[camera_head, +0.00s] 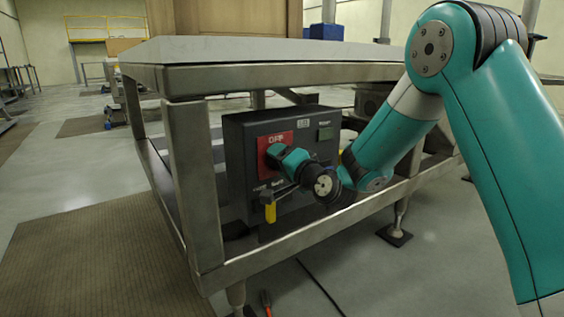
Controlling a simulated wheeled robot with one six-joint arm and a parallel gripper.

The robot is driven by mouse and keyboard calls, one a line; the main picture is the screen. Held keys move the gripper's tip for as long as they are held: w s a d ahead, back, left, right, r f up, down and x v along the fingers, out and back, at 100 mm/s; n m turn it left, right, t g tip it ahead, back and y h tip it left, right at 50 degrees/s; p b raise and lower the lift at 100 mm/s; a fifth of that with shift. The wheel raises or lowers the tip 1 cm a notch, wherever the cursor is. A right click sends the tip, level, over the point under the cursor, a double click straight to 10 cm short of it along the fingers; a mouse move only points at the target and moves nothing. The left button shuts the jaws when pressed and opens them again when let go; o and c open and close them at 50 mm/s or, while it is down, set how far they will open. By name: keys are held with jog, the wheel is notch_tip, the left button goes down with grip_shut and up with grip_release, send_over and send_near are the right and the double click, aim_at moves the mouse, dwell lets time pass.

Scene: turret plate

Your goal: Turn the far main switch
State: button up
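A black control box (236,150) is mounted inside the metal frame under the table top. Its front carries a red plate (265,142) marked OFF; this looks like the main switch plate. My teal arm comes in from the right, and my gripper (274,156) is at the red plate, covering its lower right part. The switch handle is hidden behind my gripper. The fingers are too small and hidden to tell whether they are open or shut, or whether they touch the handle.
A small green panel (325,133) is at the box's upper right. A yellow piece (270,212) hangs below the red plate. The metal frame (195,180) has a post left of the box and a rail below it. Open floor with a brown mat (90,255) is at left.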

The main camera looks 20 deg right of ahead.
jog(key=o, duration=0.9)
jog(key=shift+s+f, duration=0.1)
jog(key=b+v, duration=1.1)
jog(key=v, duration=0.6)
jog(key=shift+s, duration=0.15)
